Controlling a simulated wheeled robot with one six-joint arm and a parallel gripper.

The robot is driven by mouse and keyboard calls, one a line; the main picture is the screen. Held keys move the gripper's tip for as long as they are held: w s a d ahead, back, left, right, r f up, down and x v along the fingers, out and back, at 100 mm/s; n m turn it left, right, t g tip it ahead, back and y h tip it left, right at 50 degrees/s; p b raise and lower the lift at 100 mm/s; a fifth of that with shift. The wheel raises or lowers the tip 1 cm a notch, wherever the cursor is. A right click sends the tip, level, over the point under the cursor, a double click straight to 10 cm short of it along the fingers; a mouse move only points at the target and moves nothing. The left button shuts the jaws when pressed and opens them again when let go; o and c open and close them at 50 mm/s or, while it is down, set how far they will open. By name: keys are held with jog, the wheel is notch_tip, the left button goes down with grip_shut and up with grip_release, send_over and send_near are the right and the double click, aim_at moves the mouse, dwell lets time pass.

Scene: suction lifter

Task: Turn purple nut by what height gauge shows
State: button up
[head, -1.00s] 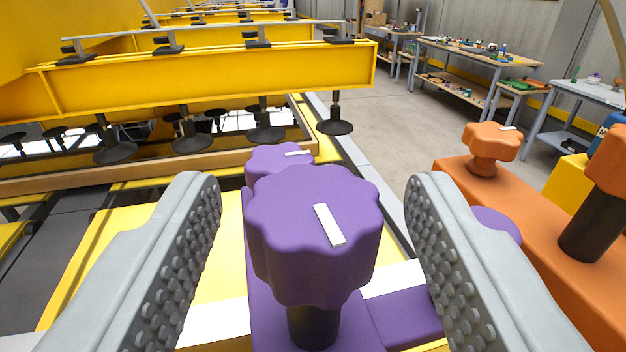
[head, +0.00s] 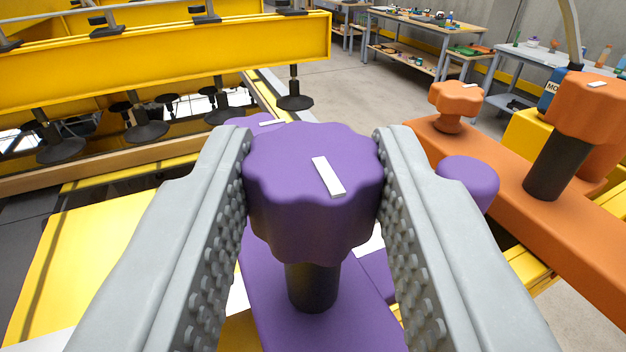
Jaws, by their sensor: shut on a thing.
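The large purple nut (head: 312,225) is a lobed knob with a white mark on top, standing on a black post above a purple base (head: 310,330). The white mark slants from upper left to lower right. My gripper (head: 313,165) has one grey studded finger on each side of the nut and is shut on it. A second, smaller purple knob (head: 250,122) with a white mark stands behind, partly hidden by the nut and a finger. I cannot make out a height gauge in the view.
An orange beam (head: 510,205) at the right carries orange knobs (head: 457,100). A plain purple round part (head: 468,182) sits beside my right finger. A yellow lifter beam (head: 170,60) with black suction cups (head: 295,100) spans the upper left. Workbenches (head: 430,45) stand behind.

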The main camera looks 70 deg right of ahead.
jog(key=shift+w+m+g+h, duration=0.1)
jog(key=shift+m+g+h, duration=0.4)
jog(key=shift+g, duration=0.4)
jog(key=o, duration=1)
jog(key=shift+r+t+y, duration=0.1)
jog(key=shift+t+y, duration=0.2)
jog(key=shift+t, duration=0.1)
jog(key=shift+n+t, duration=0.3)
jog(key=shift+n, duration=0.1)
jog(key=shift+s+d+n+t+y, duration=0.15)
jog(key=shift+n+t+y, duration=0.3)
jog(key=shift+t, duration=0.25)
jog(key=shift+s+a+n+t+y, duration=0.15)
jog(key=shift+n+t+y, duration=0.2)
jog(key=shift+n+t, duration=0.3)
jog(key=v, duration=1.7)
jog(key=shift+s+a, duration=0.1)
jog(key=shift+s, duration=0.05)
